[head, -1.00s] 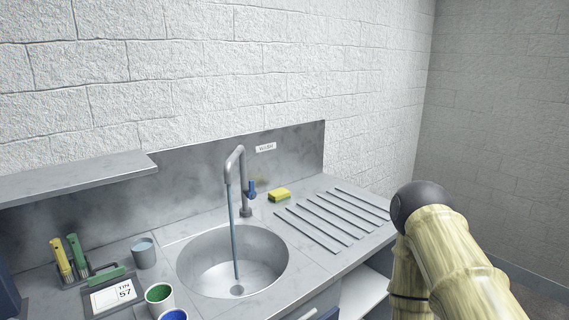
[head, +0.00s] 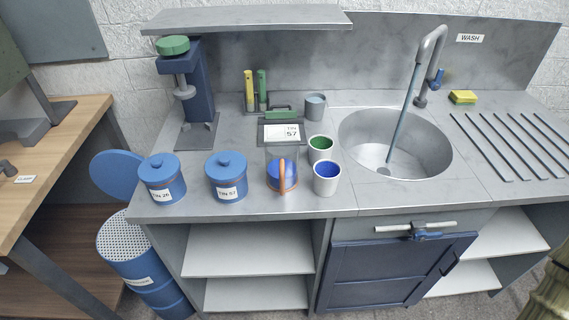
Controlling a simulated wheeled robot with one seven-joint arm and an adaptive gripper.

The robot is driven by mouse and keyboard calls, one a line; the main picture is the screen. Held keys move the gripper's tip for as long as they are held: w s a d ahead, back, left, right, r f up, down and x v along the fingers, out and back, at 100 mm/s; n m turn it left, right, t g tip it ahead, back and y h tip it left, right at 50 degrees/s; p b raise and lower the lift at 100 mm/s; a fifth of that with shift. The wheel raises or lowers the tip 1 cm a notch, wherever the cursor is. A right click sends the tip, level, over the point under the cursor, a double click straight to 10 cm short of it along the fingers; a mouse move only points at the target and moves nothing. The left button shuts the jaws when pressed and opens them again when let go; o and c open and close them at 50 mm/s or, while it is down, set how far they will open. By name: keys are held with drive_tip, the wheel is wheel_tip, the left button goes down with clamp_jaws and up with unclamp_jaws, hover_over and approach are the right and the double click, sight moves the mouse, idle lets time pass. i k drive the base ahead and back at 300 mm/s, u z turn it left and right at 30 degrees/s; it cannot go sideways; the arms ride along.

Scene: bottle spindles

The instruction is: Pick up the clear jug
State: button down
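The clear jug (head: 282,168) stands upright near the front edge of the counter, left of the sink. It is see-through, with an orange handle facing me and blue in its lower part; I cannot tell whether that is its contents or something behind it. My gripper is not in view.
Blue lidded tins (head: 226,177) stand left of the jug; a white cup with blue inside (head: 327,179) and one with green inside (head: 320,149) stand close on its right. A scale (head: 282,133) is behind. The sink (head: 394,145) lies right. A shelf (head: 250,19) hangs above.

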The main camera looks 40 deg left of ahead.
sight(282, 148)
drive_tip(key=u, duration=1.55)
drive_tip(key=k, duration=0.7)
drive_tip(key=z, duration=0.3)
